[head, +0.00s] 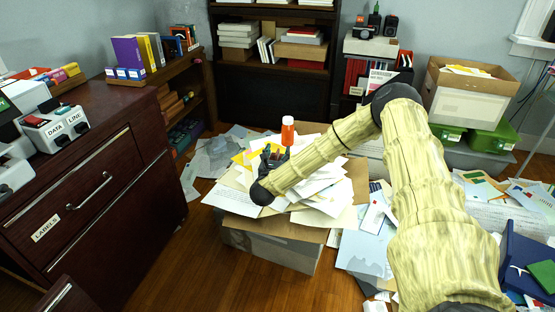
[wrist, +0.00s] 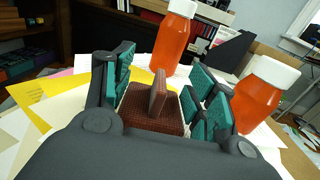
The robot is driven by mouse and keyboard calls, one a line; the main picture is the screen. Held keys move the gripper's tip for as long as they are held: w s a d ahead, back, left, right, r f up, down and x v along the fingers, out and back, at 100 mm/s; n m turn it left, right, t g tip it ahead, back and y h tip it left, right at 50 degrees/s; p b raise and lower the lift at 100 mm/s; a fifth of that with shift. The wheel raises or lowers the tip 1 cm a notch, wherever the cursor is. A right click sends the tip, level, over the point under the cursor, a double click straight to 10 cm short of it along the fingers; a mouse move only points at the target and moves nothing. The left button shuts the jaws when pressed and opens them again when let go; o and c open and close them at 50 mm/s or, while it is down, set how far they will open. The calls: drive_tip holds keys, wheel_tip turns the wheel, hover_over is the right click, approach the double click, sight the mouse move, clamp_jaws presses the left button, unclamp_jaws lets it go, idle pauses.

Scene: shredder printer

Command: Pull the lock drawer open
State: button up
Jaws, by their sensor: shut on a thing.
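The dark wooden cabinet (head: 100,150) stands at the left in the head view. Its large drawer front has a metal handle (head: 88,191) and a label reading LABELS (head: 46,229); it looks closed. Another handle (head: 55,298) shows at the lower left edge. I cannot tell which front is the lock drawer. My gripper (head: 272,157) is over the paper pile, well right of the cabinet. In the wrist view, my gripper (wrist: 163,78) has its teal pads around a brown textured block with an upright fin (wrist: 155,105), and it is shut on this block.
An orange bottle with a white cap (head: 288,132) stands behind my gripper; the wrist view shows two such bottles. Loose papers cover a box (head: 270,245) under my gripper. A switch box marked DATA and LINE (head: 55,128) sits on the cabinet. Wooden floor (head: 180,265) shows between cabinet and box.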

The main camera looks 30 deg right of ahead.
sight(278, 153)
drive_tip(key=shift+r, duration=0.15)
drive_tip(key=shift+r, duration=0.35)
drive_tip(key=r, duration=0.1)
drive_tip(key=s+r, duration=0.1)
drive_tip(key=shift+a+r+p, duration=0.2)
drive_tip(key=shift+r+p, duration=0.1)
drive_tip(key=s+a, duration=0.3)
drive_tip(key=s, duration=0.3)
drive_tip(key=s+a+r, duration=0.1)
drive_tip(key=s+a, duration=0.2)
drive_tip(key=s, duration=0.4)
drive_tip(key=shift+s+a+r+p, duration=0.15)
drive_tip(key=shift+a+r+p, duration=0.1)
drive_tip(key=shift+a+p, duration=0.15)
drive_tip(key=w+a+f+n+t+y, duration=0.25)
drive_tip(key=a+n+y, duration=0.35)
drive_tip(key=a, duration=0.7)
drive_tip(key=w+a+f+n+t+y, duration=0.1)
drive_tip(key=a+f+n+t+y, duration=0.2)
drive_tip(key=a+y, duration=0.75)
drive_tip(key=s+a+r+h+p, duration=0.2)
drive_tip(key=s+r+p, duration=1)
drive_tip(key=p, duration=0.7)
drive_tip(key=shift+s+a+r+h, duration=0.3)
drive_tip(key=shift+r+h, duration=0.45)
drive_tip(key=shift+r, duration=0.35)
